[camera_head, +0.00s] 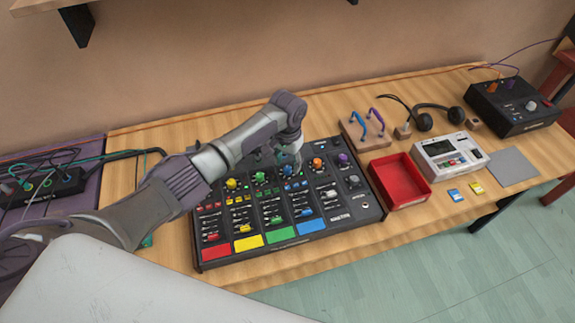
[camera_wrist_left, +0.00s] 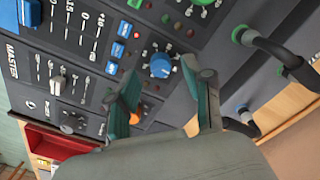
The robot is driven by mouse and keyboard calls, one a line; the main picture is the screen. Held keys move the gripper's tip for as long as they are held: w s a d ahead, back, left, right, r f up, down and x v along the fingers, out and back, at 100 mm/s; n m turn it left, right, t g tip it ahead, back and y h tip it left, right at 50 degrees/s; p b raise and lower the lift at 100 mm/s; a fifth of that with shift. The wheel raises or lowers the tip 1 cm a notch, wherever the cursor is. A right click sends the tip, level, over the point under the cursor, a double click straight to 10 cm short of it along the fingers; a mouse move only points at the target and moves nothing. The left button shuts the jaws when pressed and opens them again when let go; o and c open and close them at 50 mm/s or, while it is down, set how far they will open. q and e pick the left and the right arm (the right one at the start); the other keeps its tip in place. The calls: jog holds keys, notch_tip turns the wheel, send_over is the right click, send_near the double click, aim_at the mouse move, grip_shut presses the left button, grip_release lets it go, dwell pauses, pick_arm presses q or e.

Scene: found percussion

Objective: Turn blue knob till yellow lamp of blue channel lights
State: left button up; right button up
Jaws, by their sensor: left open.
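The mixer (camera_head: 318,226) is a black panel with coloured pads, sliders and knobs on the wooden table. The blue knob (camera_wrist_left: 160,65) shows upright on the panel in the left wrist view. My left gripper (camera_wrist_left: 161,72) is open, with its two green-grey fingers spread on either side of the knob's near side; I cannot tell whether they touch it. In the head view the gripper (camera_head: 287,163) hangs over the upper part of the panel and partly hides the blue knob. Small lamps sit near the knob, but I cannot make out a lit yellow one.
An orange knob (camera_head: 317,163) and a purple knob (camera_head: 343,158) are close on the right. Black cable plugs (camera_wrist_left: 262,42) stick up behind the blue knob. A red tray (camera_head: 386,204) stands right of the mixer, with a white device (camera_head: 438,150) beyond.

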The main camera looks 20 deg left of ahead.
aim_at(287, 168)
pick_arm(q)
notch_tip(287, 168, up, 10)
dwell(0.3)
dwell(0.4)
